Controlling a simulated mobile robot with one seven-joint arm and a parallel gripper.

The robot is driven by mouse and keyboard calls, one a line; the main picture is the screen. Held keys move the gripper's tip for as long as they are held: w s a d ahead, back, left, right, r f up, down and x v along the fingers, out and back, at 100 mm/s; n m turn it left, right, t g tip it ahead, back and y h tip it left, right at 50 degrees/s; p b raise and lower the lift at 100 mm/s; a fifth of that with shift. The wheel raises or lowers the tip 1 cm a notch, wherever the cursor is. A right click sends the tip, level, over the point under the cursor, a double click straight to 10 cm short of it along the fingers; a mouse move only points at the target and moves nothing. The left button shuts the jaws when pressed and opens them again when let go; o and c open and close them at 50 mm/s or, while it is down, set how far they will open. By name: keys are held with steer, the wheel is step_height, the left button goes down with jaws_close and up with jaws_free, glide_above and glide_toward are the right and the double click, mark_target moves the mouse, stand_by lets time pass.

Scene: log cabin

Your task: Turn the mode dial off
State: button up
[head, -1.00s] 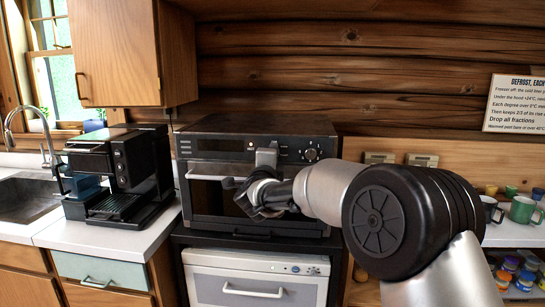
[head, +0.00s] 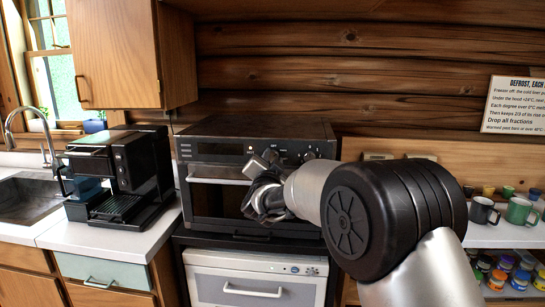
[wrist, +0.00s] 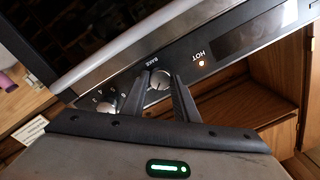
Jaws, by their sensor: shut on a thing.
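The black oven (head: 258,127) stands on the counter, with its control panel along the top front. My gripper (head: 262,158) is at this panel, right of the display. In the wrist view, which is turned nearly upside down, my gripper (wrist: 159,84) has its two fingers on either side of a round silver dial, the mode dial (wrist: 159,79), with "BAKE" printed beside it. It is shut on this dial. In the head view my gripper hides the dial. A second dial with numbers (wrist: 107,105) sits beside it; it also shows in the head view (head: 310,155).
The oven door handle (head: 215,181) runs just below my gripper.

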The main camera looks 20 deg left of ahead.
steer(key=n+p, duration=0.1)
steer(key=n, duration=0.2)
steer(key=n+p, duration=0.1)
steer(key=n, duration=0.1)
steer(key=shift+r+n+p, duration=0.2)
steer(key=shift+n+p, duration=0.2)
steer(key=shift+n+g+p, duration=0.3)
steer(key=shift+n+p, duration=0.9)
steer(key=shift+n, duration=1.1)
steer(key=shift+f, duration=0.1)
steer(key=o, duration=1.1)
steer(key=shift+c, duration=0.2)
steer(key=b+v, duration=0.1)
steer(key=v, duration=1.6)
steer(key=shift+s, duration=0.2)
steer(key=shift+d, duration=0.1)
